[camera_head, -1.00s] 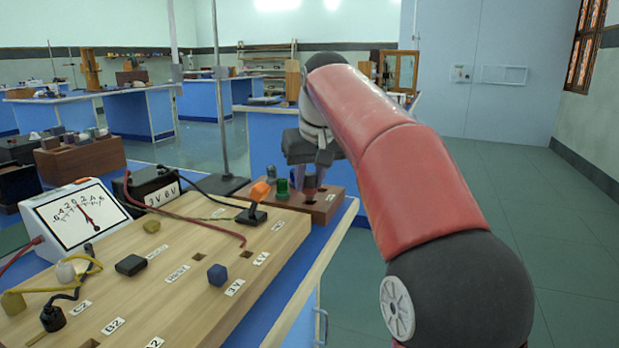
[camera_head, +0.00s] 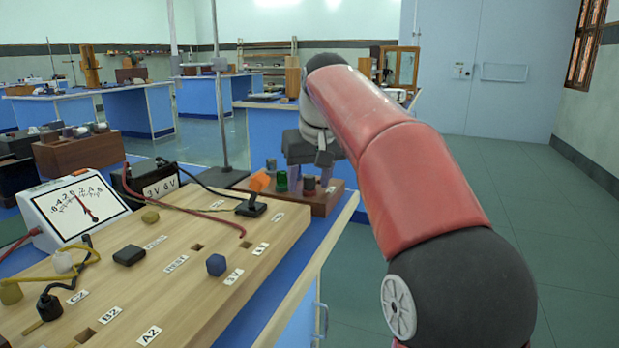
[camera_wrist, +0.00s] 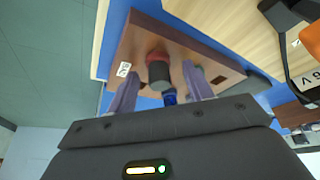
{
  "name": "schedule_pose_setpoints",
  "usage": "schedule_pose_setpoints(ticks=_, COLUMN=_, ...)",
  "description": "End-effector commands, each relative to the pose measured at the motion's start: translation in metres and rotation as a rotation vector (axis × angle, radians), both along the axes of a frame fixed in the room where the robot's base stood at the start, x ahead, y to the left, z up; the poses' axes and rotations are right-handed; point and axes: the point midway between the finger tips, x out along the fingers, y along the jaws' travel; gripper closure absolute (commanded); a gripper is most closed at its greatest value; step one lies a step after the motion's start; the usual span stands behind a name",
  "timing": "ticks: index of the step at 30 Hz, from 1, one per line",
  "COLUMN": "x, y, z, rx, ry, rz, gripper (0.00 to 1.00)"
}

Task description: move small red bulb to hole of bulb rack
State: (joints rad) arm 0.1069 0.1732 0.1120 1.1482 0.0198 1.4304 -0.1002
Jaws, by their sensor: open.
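The small red bulb (camera_head: 308,186) stands upright at the right part of the brown bulb rack (camera_head: 326,202), showing a dark grey cap above a red part. In the wrist view the same bulb (camera_wrist: 158,72) is between my two fingers, with clear gaps on both sides. My gripper (camera_head: 320,160) is open and empty, just above and beside the bulb at the rack. A green bulb (camera_head: 281,181) and an orange bulb (camera_head: 260,181) stand to its left. The rack's holes are hidden from here.
The wooden circuit board (camera_head: 190,290) fills the front left, with a blue cube (camera_head: 216,265), a dark plug (camera_head: 251,206) and wires on it. A meter (camera_head: 78,210) and a battery box (camera_head: 152,188) stand behind. Open floor lies to the right.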

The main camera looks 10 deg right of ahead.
Motion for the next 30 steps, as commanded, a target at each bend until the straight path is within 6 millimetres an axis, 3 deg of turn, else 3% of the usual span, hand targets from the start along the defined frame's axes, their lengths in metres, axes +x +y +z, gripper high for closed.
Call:
schedule_pose_setpoints(ticks=5, x=-0.001, y=0.000, z=0.003, rx=0.000, ry=-0.001, rz=0.000, gripper=0.49)
schedule_pose_setpoints(ticks=18, x=-0.025, y=-0.003, z=0.065, rx=0.000, ry=-0.002, rz=0.000, gripper=0.49)
schedule_pose_setpoints(ticks=30, x=-0.030, y=-0.003, z=0.072, rx=0.000, ry=0.000, rz=0.000, gripper=0.49)
